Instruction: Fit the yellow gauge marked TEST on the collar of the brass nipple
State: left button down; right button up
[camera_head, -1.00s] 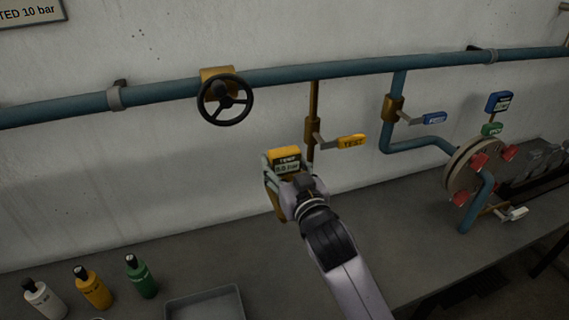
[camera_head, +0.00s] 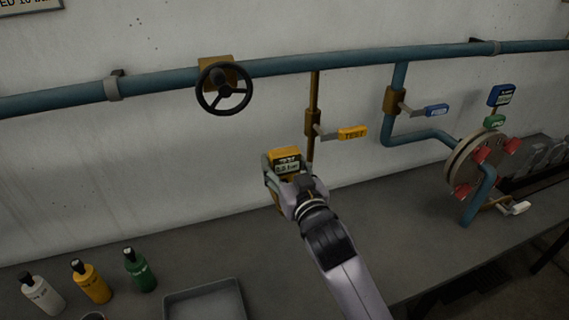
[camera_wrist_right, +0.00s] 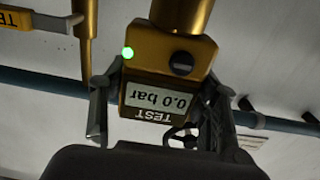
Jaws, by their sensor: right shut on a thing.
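The yellow gauge (camera_head: 285,155) marked TEST is held in my right gripper (camera_head: 287,178), in front of the wall below the blue pipe. In the right wrist view, the gauge (camera_wrist_right: 165,70) shows 0.0 bar and a lit green light, between the two fingers of the gripper (camera_wrist_right: 160,105). A brass cylinder meets the gauge's far end there. The brass nipple (camera_head: 315,92) hangs from the blue pipe and carries a valve with a yellow TEST handle (camera_head: 352,133). Its lower end is beside the gauge; its collar is not clearly visible. My left gripper is not in view.
A black handwheel (camera_head: 224,88) is at upper left. White, yellow and green bottles (camera_head: 140,270) and a grey tray (camera_head: 205,302) stand on the bench at lower left.

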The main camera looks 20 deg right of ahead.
jog(key=shift+f+b, duration=0.3)
jog(key=shift+f, duration=0.15)
jog(key=o, duration=1.5)
jog(key=s, duration=1.2)
jog(key=shift+d, duration=0.2)
